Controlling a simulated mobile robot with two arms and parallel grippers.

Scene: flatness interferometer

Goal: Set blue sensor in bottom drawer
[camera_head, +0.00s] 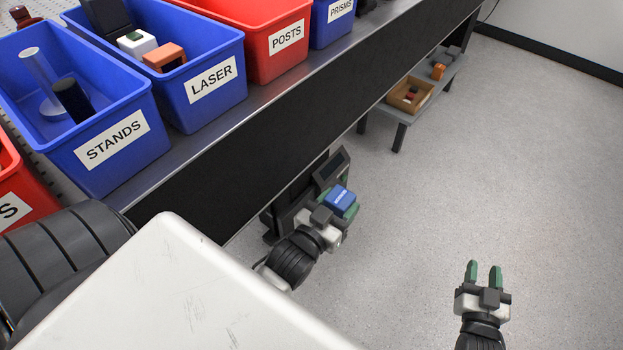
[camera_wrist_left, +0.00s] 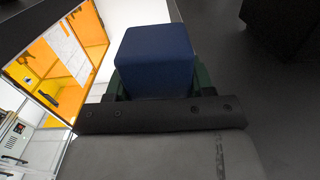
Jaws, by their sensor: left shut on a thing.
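The blue sensor (camera_head: 340,198) is a small blue box with a pale label on it. My left gripper (camera_head: 344,207) is shut on it and holds it in the air beside the bench front. In the left wrist view the blue sensor (camera_wrist_left: 156,60) sits between the green fingers. My right gripper (camera_head: 484,272) is open and empty above the grey floor at the lower right. No bottom drawer can be made out in either view.
Blue and red bins, including the STANDS bin (camera_head: 88,120) and LASER bin (camera_head: 200,85), line the bench (camera_head: 270,120). A dark device with a screen (camera_head: 331,171) is behind my left gripper. A low table (camera_head: 402,113) holds a cardboard box (camera_head: 411,94). Floor at right is clear.

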